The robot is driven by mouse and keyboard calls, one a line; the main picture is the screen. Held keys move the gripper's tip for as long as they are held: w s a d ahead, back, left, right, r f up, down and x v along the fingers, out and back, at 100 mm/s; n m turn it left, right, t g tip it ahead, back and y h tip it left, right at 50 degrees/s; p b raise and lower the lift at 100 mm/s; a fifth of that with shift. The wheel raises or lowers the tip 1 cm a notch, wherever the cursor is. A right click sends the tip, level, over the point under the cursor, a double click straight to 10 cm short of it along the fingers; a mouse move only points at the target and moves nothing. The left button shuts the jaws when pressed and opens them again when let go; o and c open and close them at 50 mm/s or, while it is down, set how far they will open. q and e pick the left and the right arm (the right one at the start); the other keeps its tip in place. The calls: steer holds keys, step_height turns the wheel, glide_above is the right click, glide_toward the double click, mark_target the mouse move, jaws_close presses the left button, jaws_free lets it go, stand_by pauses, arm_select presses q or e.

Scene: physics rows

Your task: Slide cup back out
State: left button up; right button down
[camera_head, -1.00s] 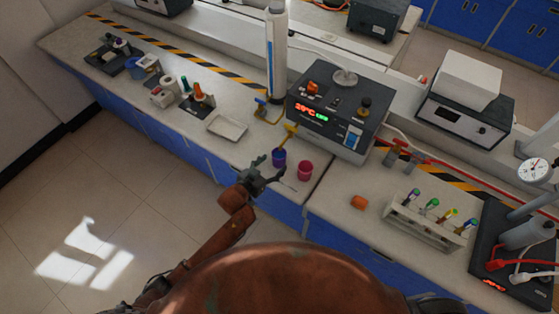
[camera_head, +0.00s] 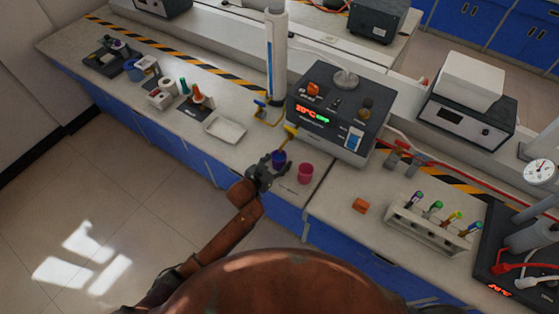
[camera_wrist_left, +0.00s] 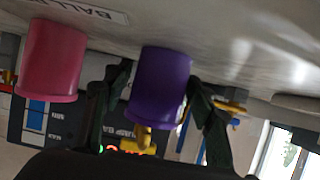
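The purple cup (camera_head: 279,156) stands on the bench below the yellow tap (camera_head: 290,131) of the grey device (camera_head: 338,108). My left gripper (camera_head: 275,165) is at the cup from the front left. In the upside-down left wrist view, the purple cup (camera_wrist_left: 160,82) is between the two dark fingers. The fingers look open, with a narrow gap on the right side; contact on the left is unclear. A pink cup (camera_head: 305,172) stands beside the purple one, outside the fingers; it also shows in the left wrist view (camera_wrist_left: 54,58). My right gripper is not in view.
A white tray (camera_head: 225,128) lies to the left, with a tall white cylinder (camera_head: 276,55) behind. The bench's front edge is just below the cups.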

mark_target(255, 154)
arm_select(q)
steer(key=c, duration=0.5)
steer(key=shift+w+a, duration=0.55)
steer(key=shift+a, duration=0.25)
steer(key=shift+w+a, duration=0.55)
steer(key=shift+a, duration=0.3)
steer(key=shift+w+a, duration=0.55)
steer(key=shift+a, duration=0.25)
steer(key=shift+w+a, duration=0.6)
steer(key=shift+a, duration=0.2)
steer(key=shift+w+a, duration=0.55)
steer(key=shift+a, duration=0.3)
steer(key=shift+w+a, duration=0.6)
steer(key=shift+a, duration=0.2)
steer(key=o, duration=0.9)
steer(key=shift+c, duration=0.2)
